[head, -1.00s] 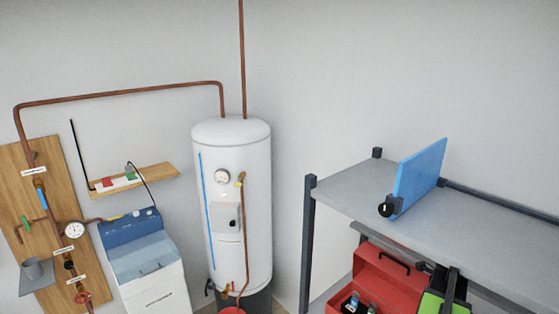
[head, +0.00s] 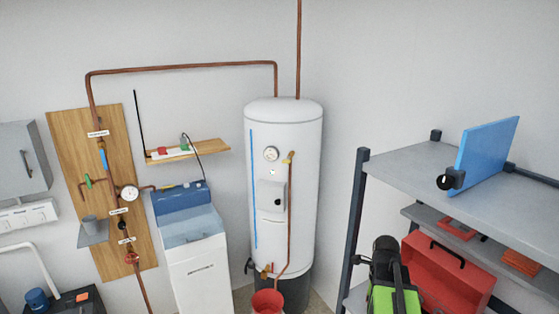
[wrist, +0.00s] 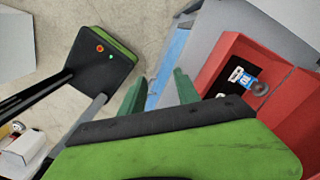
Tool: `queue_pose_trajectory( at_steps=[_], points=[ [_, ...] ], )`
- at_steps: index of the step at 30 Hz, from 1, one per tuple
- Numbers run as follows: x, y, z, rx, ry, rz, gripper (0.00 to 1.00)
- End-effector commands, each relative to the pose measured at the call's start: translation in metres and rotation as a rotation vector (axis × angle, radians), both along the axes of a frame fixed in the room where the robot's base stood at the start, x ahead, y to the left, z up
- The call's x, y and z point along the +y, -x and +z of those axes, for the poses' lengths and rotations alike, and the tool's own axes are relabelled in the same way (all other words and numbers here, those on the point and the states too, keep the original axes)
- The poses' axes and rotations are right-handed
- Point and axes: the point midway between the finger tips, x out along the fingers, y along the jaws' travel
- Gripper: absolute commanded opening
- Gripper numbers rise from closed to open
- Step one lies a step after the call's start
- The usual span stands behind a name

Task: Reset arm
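My gripper (wrist: 160,78) is open in the wrist view, its two green fingers standing apart with nothing held between them. Floor and a blue and grey surface show behind the fingers. Part of my black and green arm (head: 391,288) shows at the bottom right of the head view, in front of the shelf unit. The fingers cannot be made out in the head view.
A grey shelf unit (head: 400,164) stands at right, with a blue panel (head: 487,147) on top. A red toolbox (head: 452,280) sits below, close beside my arm; its inside (wrist: 240,80) shows in the wrist view. A white boiler (head: 283,180) stands mid-view; a red bucket (head: 267,302) is below it.

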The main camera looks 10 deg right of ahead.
Motion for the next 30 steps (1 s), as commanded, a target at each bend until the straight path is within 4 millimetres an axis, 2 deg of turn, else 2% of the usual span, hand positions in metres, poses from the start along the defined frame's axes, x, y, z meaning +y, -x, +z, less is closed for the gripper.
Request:
queue_pose_trajectory(
  at_steps=[1,3,6,9,12,14,18,21,25,30],
  points=[
    [0.045,-0.014,-0.027,0.000,0.000,0.140,0.38],
    [0.097,-0.026,-0.043,0.000,0.000,0.352,0.38],
    [0.167,-0.033,-0.062,-0.001,0.001,0.685,0.38],
    [0.227,-0.031,-0.078,0.000,0.000,1.063,0.38],
    [0.258,-0.024,-0.083,0.000,0.002,1.395,0.38],
    [0.262,-0.021,-0.082,0.000,0.002,1.568,0.38],
    [0.260,-0.016,-0.079,-0.001,0.001,1.913,0.38],
    [0.260,-0.016,-0.079,-0.002,0.002,2.097,0.38],
    [0.259,-0.017,-0.079,-0.002,0.002,2.211,0.38],
    [0.259,-0.017,-0.079,-0.002,0.002,2.222,0.38]
  ],
)
